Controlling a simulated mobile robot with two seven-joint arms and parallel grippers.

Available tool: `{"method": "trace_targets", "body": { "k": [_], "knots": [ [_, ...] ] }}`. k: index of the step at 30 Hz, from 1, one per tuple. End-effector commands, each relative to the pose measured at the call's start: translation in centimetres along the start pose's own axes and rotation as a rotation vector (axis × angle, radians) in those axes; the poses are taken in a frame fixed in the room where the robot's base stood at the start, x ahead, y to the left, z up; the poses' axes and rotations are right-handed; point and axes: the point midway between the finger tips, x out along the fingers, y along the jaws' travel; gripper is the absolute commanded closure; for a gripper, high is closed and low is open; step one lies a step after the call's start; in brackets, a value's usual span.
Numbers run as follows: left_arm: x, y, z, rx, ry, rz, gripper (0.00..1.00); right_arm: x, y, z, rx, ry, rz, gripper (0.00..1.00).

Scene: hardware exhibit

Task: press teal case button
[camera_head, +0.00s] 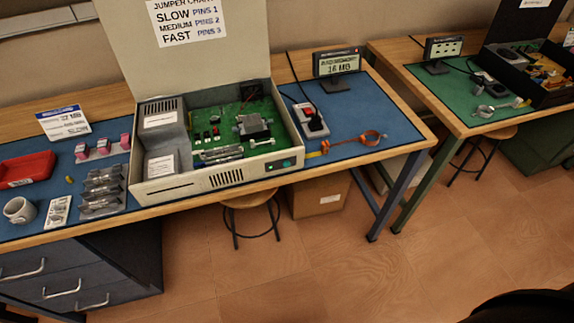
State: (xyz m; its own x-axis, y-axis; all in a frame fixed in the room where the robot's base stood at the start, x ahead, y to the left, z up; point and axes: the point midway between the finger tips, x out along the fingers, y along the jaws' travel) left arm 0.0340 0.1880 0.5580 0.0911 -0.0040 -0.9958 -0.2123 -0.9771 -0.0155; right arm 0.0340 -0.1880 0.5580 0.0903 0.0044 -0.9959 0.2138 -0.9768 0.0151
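A beige computer case (140,189) stands open on the blue-matted workbench, its lid raised behind it. The teal button (286,163) is on the right end of the case's front panel, next to a small dark slot area. Inside the case are a green circuit board (232,118) and grey drive boxes. A sign on the raised lid reads jumper chart, slow, medium and fast. Neither of my grippers is in view.
A stool (250,199) and a cardboard box (318,196) are under the bench. The floor in front is clear.

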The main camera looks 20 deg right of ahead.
Motion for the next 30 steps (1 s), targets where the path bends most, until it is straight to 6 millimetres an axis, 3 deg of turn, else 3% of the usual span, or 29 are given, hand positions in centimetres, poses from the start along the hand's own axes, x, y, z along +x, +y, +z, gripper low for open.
{"method": "trace_targets", "body": {
  "k": [1,10,30],
  "knots": [
    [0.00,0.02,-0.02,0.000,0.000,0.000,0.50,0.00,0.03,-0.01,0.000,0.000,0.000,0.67],
    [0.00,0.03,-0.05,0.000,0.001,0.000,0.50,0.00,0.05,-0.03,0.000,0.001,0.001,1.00],
    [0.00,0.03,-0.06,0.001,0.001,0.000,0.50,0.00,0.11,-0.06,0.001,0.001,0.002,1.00]
  ]
}}
